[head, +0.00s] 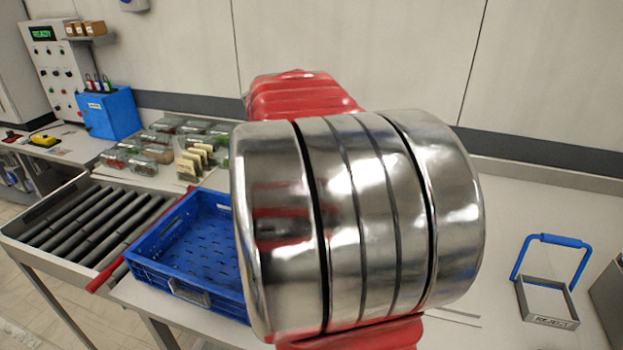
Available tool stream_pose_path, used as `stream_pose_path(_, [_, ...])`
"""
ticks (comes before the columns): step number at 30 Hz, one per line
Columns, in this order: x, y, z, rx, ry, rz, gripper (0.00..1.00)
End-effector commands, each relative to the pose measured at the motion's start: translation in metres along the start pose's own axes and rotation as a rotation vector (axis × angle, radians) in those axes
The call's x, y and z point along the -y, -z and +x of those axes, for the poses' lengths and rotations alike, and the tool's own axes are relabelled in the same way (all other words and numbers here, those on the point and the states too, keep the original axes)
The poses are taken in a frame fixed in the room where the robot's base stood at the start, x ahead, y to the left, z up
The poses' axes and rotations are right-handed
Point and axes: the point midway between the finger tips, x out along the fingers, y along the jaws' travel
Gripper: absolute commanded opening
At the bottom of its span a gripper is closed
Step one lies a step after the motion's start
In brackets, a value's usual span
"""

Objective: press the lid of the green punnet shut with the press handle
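Several clear punnets stand in a cluster on the bench at the back left, some with red and some with green contents. One with green contents (221,129) is at the cluster's right side, close to my arm. I cannot tell which is the green punnet of the task, or how its lid sits. No press handle can be made out for certain. My gripper is not in view; my large chrome and red arm link fills the middle and hides the bench behind it.
A blue crate (178,283), empty where visible, sits beside the roller conveyor (85,228) at left. A blue-handled grey frame (548,322) with a label like "REJECT" stands at right. A blue box (108,115) is at back left.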

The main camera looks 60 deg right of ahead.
Motion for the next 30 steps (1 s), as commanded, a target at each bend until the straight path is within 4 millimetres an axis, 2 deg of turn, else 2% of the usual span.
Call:
stream_pose_path(13, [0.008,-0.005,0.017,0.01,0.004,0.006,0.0])
stream_pose_path(25, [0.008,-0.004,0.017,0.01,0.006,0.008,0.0])
stream_pose_path(30, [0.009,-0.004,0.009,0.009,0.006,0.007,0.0])
